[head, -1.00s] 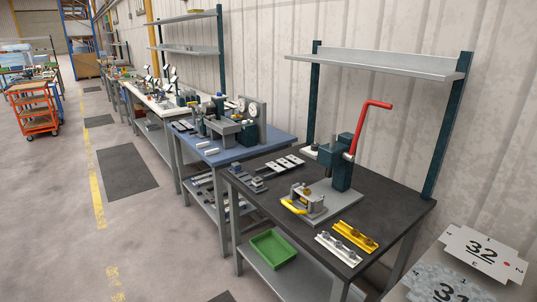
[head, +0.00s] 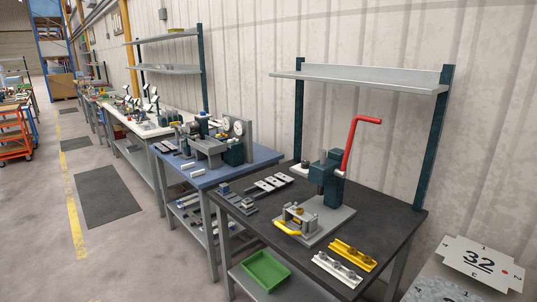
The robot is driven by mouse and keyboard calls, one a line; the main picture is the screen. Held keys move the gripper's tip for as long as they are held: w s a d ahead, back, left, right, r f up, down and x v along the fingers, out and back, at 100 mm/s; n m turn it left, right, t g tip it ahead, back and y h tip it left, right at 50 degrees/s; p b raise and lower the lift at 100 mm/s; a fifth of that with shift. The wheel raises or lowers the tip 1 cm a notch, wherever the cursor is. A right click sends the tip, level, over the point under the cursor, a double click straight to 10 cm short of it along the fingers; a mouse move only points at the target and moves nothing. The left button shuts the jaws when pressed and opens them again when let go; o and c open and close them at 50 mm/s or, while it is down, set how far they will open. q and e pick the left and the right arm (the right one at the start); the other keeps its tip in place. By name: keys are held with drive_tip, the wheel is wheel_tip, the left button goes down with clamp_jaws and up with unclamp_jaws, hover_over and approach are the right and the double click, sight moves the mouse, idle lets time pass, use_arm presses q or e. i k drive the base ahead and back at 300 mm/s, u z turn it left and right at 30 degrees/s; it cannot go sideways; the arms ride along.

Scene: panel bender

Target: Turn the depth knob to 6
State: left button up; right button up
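A grey machine (head: 208,148) stands on the blue bench (head: 205,178) in the middle distance of the head view. It has an upright plate with two round white dials, a left one (head: 225,126) and a right one (head: 239,128). Their markings are too small to read, and I cannot tell which part is the depth knob or what it is set to. Neither of my grippers is in view.
A black bench (head: 375,225) nearer by carries a press with a red lever (head: 350,140), a yellow-handled fixture (head: 295,222) and yellow and white parts. A green tray (head: 266,270) sits on its lower shelf. Open floor (head: 130,250) lies left of the benches.

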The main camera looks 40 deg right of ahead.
sight(304, 163)
drive_tip(key=u, duration=0.15)
drive_tip(key=i, duration=1.7)
drive_tip(key=z, duration=0.5)
drive_tip(key=i, duration=1)
drive_tip(key=z, duration=1.6)
drive_tip(key=i, duration=0.95)
drive_tip(key=z, duration=0.5)
